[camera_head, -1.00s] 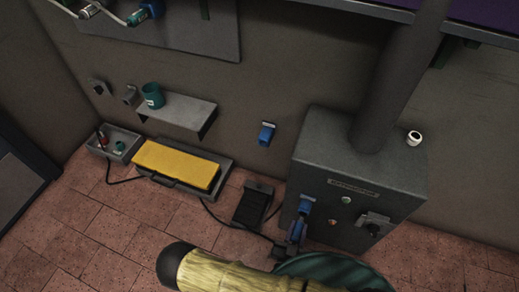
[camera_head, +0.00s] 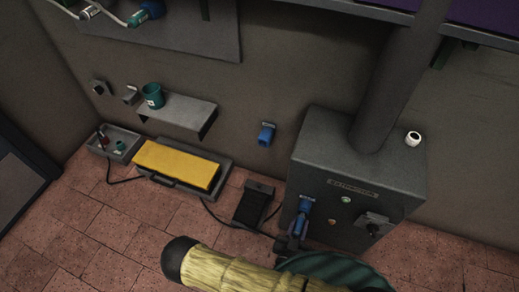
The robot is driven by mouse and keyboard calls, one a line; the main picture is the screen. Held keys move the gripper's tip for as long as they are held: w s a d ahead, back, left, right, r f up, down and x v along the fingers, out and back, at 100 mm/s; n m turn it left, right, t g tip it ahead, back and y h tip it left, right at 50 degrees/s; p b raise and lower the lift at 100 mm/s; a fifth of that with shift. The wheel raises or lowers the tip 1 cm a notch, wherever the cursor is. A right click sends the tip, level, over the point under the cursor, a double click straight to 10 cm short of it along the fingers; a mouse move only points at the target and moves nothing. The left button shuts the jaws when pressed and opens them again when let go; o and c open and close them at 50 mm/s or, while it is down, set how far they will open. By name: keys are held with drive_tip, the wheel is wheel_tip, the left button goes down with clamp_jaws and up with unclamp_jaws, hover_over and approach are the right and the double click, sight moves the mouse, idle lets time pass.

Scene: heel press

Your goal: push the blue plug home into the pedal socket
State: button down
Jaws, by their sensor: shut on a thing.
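A blue socket (camera_head: 306,202) sits on the left part of the grey box's front face. The blue plug (camera_head: 300,224) is just below it, with its upper end at or very near the socket; I cannot tell how deep it sits. My gripper (camera_head: 294,238) is shut on the plug from below, and its fingers are small, dark and partly hidden by my arm. The black foot pedal (camera_head: 254,204) stands on the floor left of the box, with a dark cable running toward the gripper.
The grey box (camera_head: 334,175) carries a thick pipe, a white roll (camera_head: 413,138) on top and a switch (camera_head: 374,225) on its front. Another blue fitting (camera_head: 266,134) is on the wall. A yellow pad (camera_head: 178,165) lies in a tray at left. Floor in front is clear.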

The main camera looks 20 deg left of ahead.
sight(295, 237)
drive_tip(key=shift+w, duration=0.55)
drive_tip(key=c, duration=1.1)
unclamp_jaws()
drive_tip(key=shift+o, duration=0.2)
drive_tip(key=s, duration=0.2)
drive_tip(key=s+p, duration=0.1)
drive_tip(key=s, duration=0.4)
drive_tip(key=shift+s+a+p, duration=0.25)
drive_tip(key=shift+p, duration=0.1)
